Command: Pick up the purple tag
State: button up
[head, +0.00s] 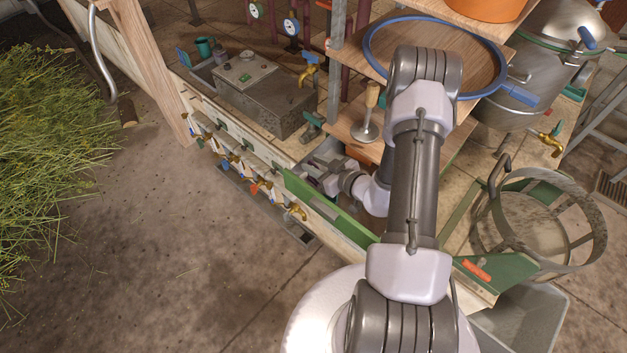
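My gripper (318,180) is at the end of my arm, low over a narrow grey bin or trough behind a green panel (332,208) at the bench's front edge. A small dark purplish patch shows at its fingertips. It may be the purple tag, but it is too small to tell, and so is whether the fingers hold it. The finger gap is not clear.
A grey metal box (262,92) and a brass tap (308,70) stand left of my arm. A wooden shelf with a blue-rimmed disc (478,62) is close behind it. Cut herbs (50,150) lie at left; the front floor is clear.

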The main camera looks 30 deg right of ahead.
jog(key=shift+w+f, duration=0.1)
jog(key=shift+w, duration=0.2)
grip_shut()
dwell(1.2)
